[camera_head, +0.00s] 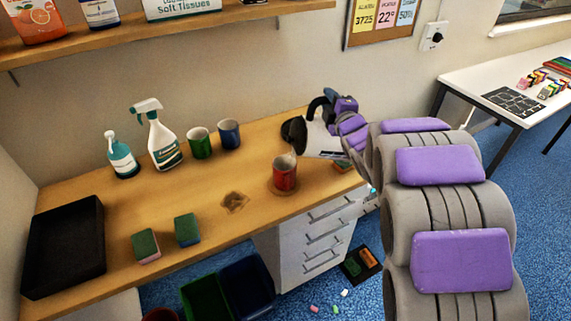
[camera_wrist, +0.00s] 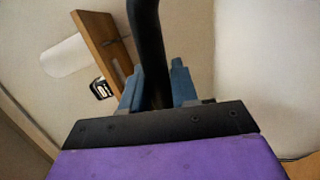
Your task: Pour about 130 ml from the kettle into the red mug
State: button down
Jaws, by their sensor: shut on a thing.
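The red mug (camera_head: 284,177) stands upright on a brownish round patch near the desk's front edge. The pale kettle (camera_head: 322,142) with a black lid (camera_head: 293,131) is held tipped far over, just right of and above the mug. A pale shape, spout or stream, shows at the mug's mouth; I cannot tell which. The level inside the mug is hidden. My gripper (camera_head: 334,100) is shut on the kettle's black handle, above the kettle body. In the wrist view the black handle (camera_wrist: 146,35) runs between the blue-grey fingers (camera_wrist: 156,90).
Two sponges (camera_head: 187,230), a brown patch (camera_head: 235,202) and a black tray (camera_head: 65,246) occupy the front left. A sponge (camera_head: 342,166) lies close under the kettle. A shelf (camera_head: 180,36) overhangs the back.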

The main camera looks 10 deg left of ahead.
jog(key=shift+a+r, duration=0.15)
jog(key=shift+a, duration=0.05)
jog(key=shift+a, duration=0.35)
jog(key=shift+s+d+r+b, duration=0.1)
jog(key=shift+s+d+b, duration=0.1)
jog(key=shift+b, duration=0.15)
jog(key=shift+a, duration=0.1)
jog(key=shift+s+a+r+n+b, duration=0.15)
jog(key=shift+a+n+b, duration=0.25)
jog(key=shift+a, duration=0.2)
jog(key=shift+d+r, duration=0.1)
jog(key=shift+s+a+r+n+b, duration=0.25)
jog(key=shift+a+n+b, duration=0.1)
jog(key=shift+a, duration=0.15)
jog(key=shift+s+a+r+n+b, duration=0.1)
jog(key=shift+a+r+n+b, duration=0.2)
jog(key=shift+a, duration=0.2)
dwell(0.6)
